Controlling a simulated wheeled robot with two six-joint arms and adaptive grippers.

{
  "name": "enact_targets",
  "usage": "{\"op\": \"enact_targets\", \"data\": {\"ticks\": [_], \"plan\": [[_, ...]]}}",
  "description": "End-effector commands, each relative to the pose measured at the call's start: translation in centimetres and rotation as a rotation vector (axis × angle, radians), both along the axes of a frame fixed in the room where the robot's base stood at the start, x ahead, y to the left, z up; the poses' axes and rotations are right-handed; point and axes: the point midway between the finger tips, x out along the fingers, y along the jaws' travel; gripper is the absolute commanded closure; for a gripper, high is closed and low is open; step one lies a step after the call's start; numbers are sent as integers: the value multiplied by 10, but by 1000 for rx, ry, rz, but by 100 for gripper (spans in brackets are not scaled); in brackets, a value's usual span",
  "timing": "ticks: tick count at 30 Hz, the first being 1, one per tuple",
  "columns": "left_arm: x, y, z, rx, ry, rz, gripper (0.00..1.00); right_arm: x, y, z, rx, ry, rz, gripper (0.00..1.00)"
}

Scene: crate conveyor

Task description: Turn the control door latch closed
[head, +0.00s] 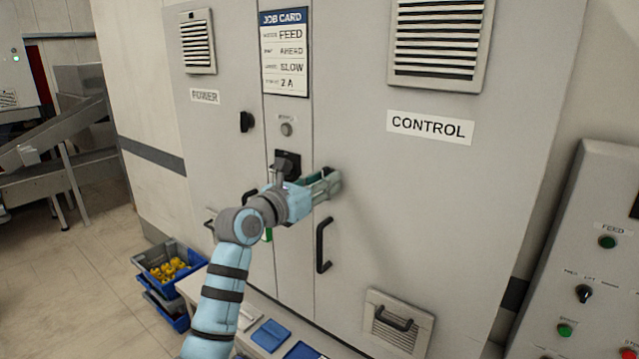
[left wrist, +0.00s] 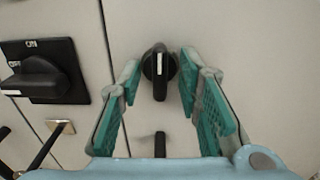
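The control door latch (left wrist: 159,73) is a round black knob with a raised grip and a white mark standing upright in the left wrist view. My left gripper (head: 331,183) is at the control door (head: 420,200), its fingers pointing at it. In the left wrist view its teal fingers are open, one on each side of the latch, with a gap on both sides. How near the fingertips are to the door I cannot tell. In the head view the gripper hides the latch. My right gripper is in neither view.
A black rotary switch (left wrist: 40,78) marked ON is left of the latch. The black control door handle (head: 323,245) is below the gripper. The power door latch (head: 246,121) is further left. A button panel (head: 590,250) stands at right; a blue crate (head: 165,285) is at lower left.

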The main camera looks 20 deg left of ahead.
Motion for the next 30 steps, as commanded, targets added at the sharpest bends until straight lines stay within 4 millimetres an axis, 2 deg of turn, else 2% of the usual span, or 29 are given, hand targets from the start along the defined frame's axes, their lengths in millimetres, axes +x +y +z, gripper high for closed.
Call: {"op": "enact_targets", "data": {"ticks": [5, 12, 15, 19, 30], "plan": [[-21, 9, 0, 3, -2, 2, 68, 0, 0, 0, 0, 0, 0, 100], [-83, 34, -1, 7, -3, 3, 68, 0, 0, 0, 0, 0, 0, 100], [-101, 41, -1, 5, 0, 3, 68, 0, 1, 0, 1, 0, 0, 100], [-111, 44, -1, 2, 1, 0, 68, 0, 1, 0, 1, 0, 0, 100], [-112, 44, 0, 0, 0, 0, 68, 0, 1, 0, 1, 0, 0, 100]]}}
